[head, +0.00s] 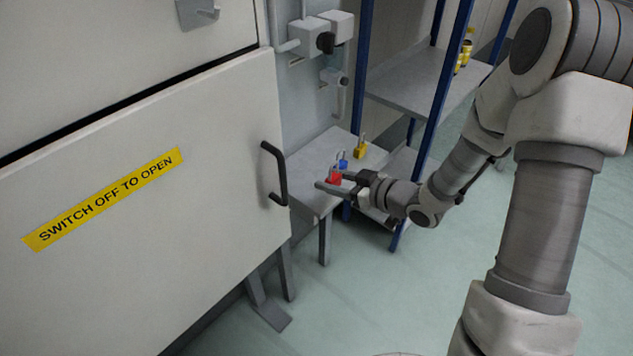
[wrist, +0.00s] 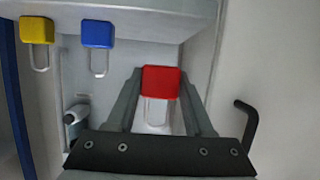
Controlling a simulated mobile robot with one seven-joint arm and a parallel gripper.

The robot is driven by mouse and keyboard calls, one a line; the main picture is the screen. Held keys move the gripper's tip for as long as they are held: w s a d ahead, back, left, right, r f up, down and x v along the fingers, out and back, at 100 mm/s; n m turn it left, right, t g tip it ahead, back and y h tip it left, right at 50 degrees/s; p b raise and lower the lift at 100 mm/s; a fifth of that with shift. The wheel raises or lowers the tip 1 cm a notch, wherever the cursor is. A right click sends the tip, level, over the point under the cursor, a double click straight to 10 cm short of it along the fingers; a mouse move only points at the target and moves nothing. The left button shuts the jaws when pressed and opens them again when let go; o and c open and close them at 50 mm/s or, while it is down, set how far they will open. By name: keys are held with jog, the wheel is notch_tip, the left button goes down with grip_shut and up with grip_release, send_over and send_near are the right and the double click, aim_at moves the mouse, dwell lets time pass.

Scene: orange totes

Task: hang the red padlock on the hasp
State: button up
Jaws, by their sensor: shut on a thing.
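The red padlock (head: 335,175) is between the fingers of my gripper (head: 334,182), over the small grey table. In the wrist view the red padlock (wrist: 160,81) sits between both fingertips of my gripper (wrist: 160,84), which is shut on its body. Its shackle shows as a pale loop, pointing down in that picture. I cannot tell whether the padlock still touches the table. A grey metal bracket (head: 198,12) on the upper cabinet panel may be the hasp; the picture does not make this certain.
A blue padlock (head: 343,164) and a yellow padlock (head: 360,150) stand on the grey table (head: 312,160) close behind my gripper. The white cabinet door with its black handle (head: 275,174) is just left. A blue-posted shelf (head: 432,120) stands behind. Switch boxes (head: 312,33) hang above.

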jog(key=shift+s+d+p, duration=0.2)
jog(key=shift+s+d, duration=0.65)
jog(key=shift+d, duration=0.25)
jog(key=shift+s+d+p, duration=0.15)
jog(key=shift+s+d, duration=0.65)
jog(key=shift+d, duration=0.25)
